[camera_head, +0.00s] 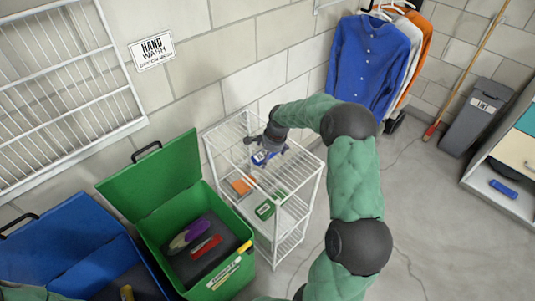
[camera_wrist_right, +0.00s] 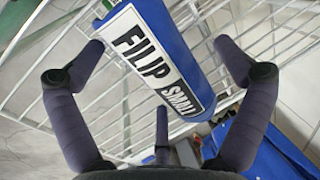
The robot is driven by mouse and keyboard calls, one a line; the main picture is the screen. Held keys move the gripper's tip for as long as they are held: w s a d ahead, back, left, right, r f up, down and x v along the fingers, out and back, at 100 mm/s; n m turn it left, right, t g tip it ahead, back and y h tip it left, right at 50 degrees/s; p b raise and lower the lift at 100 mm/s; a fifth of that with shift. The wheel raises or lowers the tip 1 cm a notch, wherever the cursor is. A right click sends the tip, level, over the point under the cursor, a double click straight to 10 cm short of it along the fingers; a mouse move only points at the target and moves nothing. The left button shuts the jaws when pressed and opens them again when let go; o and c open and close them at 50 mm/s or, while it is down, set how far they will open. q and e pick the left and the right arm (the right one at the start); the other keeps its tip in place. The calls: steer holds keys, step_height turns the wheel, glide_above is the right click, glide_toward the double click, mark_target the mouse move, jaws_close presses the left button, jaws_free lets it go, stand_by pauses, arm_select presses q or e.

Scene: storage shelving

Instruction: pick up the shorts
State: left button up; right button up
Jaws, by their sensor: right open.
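No garment is plainly recognisable as shorts. A blue rolled or tube-shaped item (camera_wrist_right: 192,62) with a white label reading "FILIP SMALL" lies at the top of the white wire rack; it also shows in the head view (camera_head: 262,157). My right gripper (camera_wrist_right: 160,44) is open above it, with fingers on both sides of the item. Whether they touch it cannot be told. In the head view the right gripper (camera_head: 270,146) is over the rack's top and partly covers the item. My left gripper is not in view.
The white wire rack (camera_head: 290,215) holds an orange item (camera_head: 243,184) and a green item (camera_head: 266,210) lower down. An open green bin (camera_head: 150,230) and a blue bin (camera_head: 60,240) stand left. A blue shirt (camera_head: 367,62) hangs behind.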

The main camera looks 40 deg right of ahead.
steer(key=c, duration=1.3)
steer(key=shift+c, duration=0.2)
steer(key=shift+r, duration=0.15)
steer(key=shift+r, duration=0.55)
step_height(320, 180, up, 2)
steer(key=shift+r+p, duration=0.2)
steer(key=shift+p, duration=0.45)
steer(key=s+a+r+p, duration=0.2)
steer(key=s+a+r, duration=0.1)
steer(key=s, duration=0.3)
steer(key=s+a+r+p, duration=0.2)
steer(key=s+a+r, duration=0.1)
steer(key=s+r, duration=0.3)
steer(key=shift+s+a+r, duration=0.15)
steer(key=shift+a+r, duration=0.05)
steer(key=shift+a, duration=0.2)
